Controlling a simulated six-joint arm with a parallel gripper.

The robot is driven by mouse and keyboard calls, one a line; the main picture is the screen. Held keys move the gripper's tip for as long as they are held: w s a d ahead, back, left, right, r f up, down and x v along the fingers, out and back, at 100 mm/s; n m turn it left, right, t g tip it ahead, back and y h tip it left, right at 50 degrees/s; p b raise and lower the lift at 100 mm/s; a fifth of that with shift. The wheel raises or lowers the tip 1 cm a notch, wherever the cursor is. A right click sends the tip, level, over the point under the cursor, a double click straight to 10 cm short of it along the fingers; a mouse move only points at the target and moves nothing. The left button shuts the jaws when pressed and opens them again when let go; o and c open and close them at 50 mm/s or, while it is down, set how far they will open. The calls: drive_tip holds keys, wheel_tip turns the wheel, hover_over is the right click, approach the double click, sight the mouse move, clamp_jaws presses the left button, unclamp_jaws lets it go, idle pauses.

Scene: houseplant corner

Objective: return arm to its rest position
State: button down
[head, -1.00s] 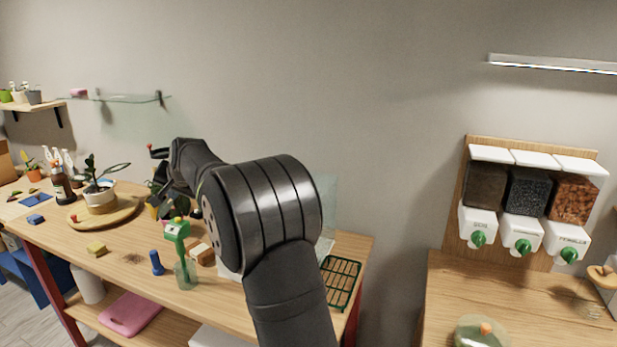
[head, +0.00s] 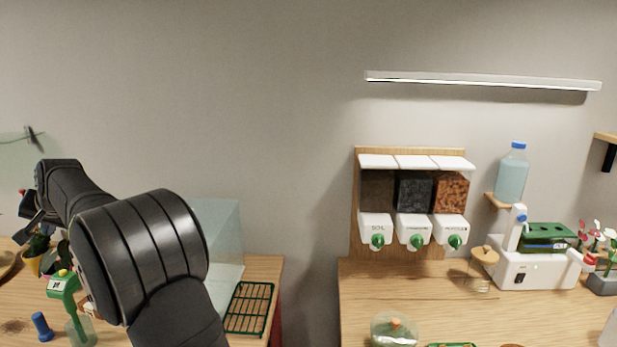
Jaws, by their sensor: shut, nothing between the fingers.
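My dark grey arm (head: 145,245) rises from the bottom edge at the left of the head view and bends toward the left edge. My gripper (head: 28,212) is at its far end, small and partly hidden by the arm. It is shut, and I see nothing held in it. It is above the left table (head: 262,268), near a yellow pot (head: 33,264) with a dark plant.
A green-topped sprayer (head: 64,285), a blue peg (head: 42,326) and a green rack (head: 249,307) are on the left table. A clear panel (head: 217,235) stands behind the arm. Three dispensers (head: 414,205) hang over the right table (head: 365,290), which holds a white machine (head: 530,268).

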wheel_tip(320, 180, down, 5)
drive_tip(key=shift+r, duration=0.65)
wheel_tip(320, 180, down, 2)
drive_tip(key=shift+s+d+f, duration=0.1)
drive_tip(key=s+d+r+m+g+h, duration=0.1)
drive_tip(key=s+d+r+m+h, duration=0.15)
drive_tip(key=r, duration=0.35)
drive_tip(key=s+d+r+m+g+h, duration=0.1)
drive_tip(key=d+r+m+h, duration=0.15)
drive_tip(key=r, duration=0.35)
drive_tip(key=w+a+f+n+y, duration=0.1)
drive_tip(key=f, duration=0.2)
drive_tip(key=w+a+f+n+t+y, duration=0.1)
drive_tip(key=a+f+n+y, duration=0.1)
drive_tip(key=f, duration=0.2)
drive_tip(key=w+a+f+n+t+y, duration=0.1)
drive_tip(key=a+f+n+y, duration=0.1)
drive_tip(key=f, duration=0.1)
drive_tip(key=shift+w+a+f, duration=0.1)
drive_tip(key=shift+w+f, duration=0.2)
drive_tip(key=shift+f, duration=0.1)
